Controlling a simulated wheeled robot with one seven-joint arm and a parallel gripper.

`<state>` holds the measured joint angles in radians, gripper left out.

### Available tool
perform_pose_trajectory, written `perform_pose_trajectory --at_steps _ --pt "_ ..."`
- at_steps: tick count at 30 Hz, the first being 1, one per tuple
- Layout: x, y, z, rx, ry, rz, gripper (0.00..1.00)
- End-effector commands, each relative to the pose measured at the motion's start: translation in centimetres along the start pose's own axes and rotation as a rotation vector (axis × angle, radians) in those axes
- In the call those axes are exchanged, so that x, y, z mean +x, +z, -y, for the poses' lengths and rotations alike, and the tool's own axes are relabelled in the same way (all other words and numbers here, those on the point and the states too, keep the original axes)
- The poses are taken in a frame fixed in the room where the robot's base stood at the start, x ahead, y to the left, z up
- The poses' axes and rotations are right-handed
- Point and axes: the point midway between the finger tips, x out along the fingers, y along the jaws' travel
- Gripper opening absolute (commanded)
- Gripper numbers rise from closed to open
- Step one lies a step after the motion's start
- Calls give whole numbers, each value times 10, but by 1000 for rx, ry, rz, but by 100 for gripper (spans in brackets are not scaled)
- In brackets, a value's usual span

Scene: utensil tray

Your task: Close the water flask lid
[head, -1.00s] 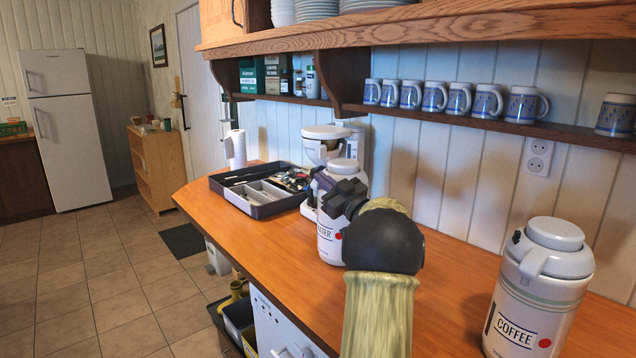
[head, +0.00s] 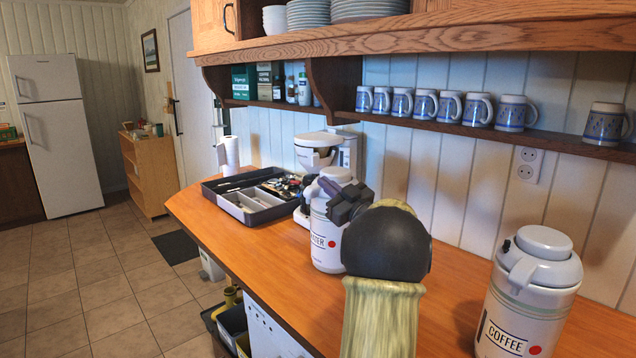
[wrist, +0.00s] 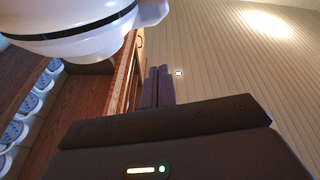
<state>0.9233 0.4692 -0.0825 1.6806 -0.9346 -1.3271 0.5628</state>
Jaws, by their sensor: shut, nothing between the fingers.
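The water flask (head: 326,240) is a white jug with a partly visible label and a red dot, standing upright on the wooden counter. Its white lid (head: 337,174) is at the top; I cannot tell whether it is fully down, as my gripper covers part of it. My gripper (head: 330,187) is dark, shut and empty, at the flask's upper right front side near the lid. In the wrist view the shut fingers (wrist: 158,87) point away, and a white rounded part with a dark seam (wrist: 75,22), apparently the flask top, is close by at upper left.
A white coffee flask (head: 528,295) stands at the right of the counter. A coffee maker (head: 318,140) and a grey utensil tray (head: 262,217) are behind the water flask. A shelf with several mugs (head: 449,106) hangs above. Bare counter (head: 455,290) lies between the flasks.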

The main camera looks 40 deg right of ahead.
Motion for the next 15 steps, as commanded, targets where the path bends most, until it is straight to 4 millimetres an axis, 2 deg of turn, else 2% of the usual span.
perform_pose_trajectory --at_steps 3,7,10,15 --pt "-24 1 3 1 -2 0 0" --pt "-43 1 2 1 -3 -1 0" --pt "-52 0 1 -1 -1 0 0" --pt "-54 0 1 0 -1 -1 0"
